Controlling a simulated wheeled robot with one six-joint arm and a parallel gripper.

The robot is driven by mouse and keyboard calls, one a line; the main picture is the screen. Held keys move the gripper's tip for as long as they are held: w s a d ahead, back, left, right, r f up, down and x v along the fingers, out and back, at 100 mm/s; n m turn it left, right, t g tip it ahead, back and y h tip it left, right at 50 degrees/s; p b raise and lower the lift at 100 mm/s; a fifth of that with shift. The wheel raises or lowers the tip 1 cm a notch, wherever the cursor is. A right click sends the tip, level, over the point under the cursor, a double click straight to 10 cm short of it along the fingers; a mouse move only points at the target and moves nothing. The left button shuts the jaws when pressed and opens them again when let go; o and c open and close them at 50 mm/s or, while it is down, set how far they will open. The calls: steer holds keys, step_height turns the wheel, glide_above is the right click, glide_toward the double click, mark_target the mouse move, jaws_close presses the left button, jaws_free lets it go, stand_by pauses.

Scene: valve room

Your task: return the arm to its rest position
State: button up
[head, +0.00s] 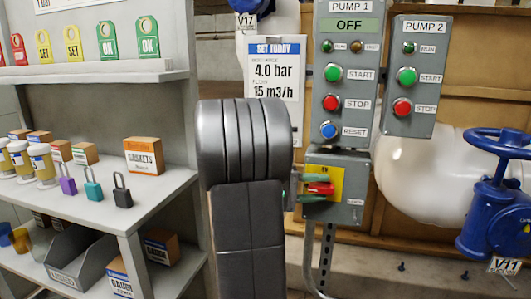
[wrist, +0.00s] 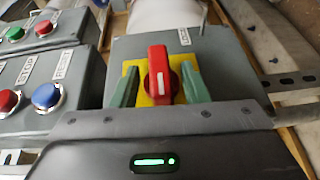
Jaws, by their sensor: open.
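My gripper (wrist: 159,86) is open in the wrist view, its two green fingers on either side of a red rotary switch handle (wrist: 158,75). The handle has a white mark and sits on a yellow plate (wrist: 131,70) on a grey box. Narrow gaps seem to show beside the handle; I cannot tell whether a finger touches it. In the head view, my arm stands upright in the middle and hides most of the gripper. The red handle (head: 321,187) shows just right of the arm, with a green fingertip (head: 311,198) by it.
The pump 1 panel (head: 345,25) and pump 2 panel (head: 425,60) are above the switch box (head: 347,212). A shelf (head: 150,190) with tags, padlocks and boxes stands close on the left. A blue valve wheel (head: 500,140) and white pipe (head: 405,185) are right.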

steer(key=shift+a+f+h+b, duration=0.1)
steer(key=shift+f+h+b, duration=0.2)
steer(key=shift+h+b, duration=0.15)
steer(key=a+p, duration=0.2)
steer(key=a, duration=0.6)
steer(key=d, duration=0.5)
steer(key=d+r+b, duration=0.1)
steer(key=d, duration=0.2)
steer(key=shift+d, duration=0.2)
steer(key=shift+a+r+y+p, duration=0.15)
steer(key=shift+r+y+p, duration=0.1)
steer(key=shift+y+p, duration=0.85)
steer(key=shift+f+m+y+p, duration=0.15)
steer(key=shift+m+y+p, duration=0.45)
steer(key=shift+y+p, duration=0.4)
steer(key=shift+y, duration=0.25)
steer(key=shift+f, duration=0.1)
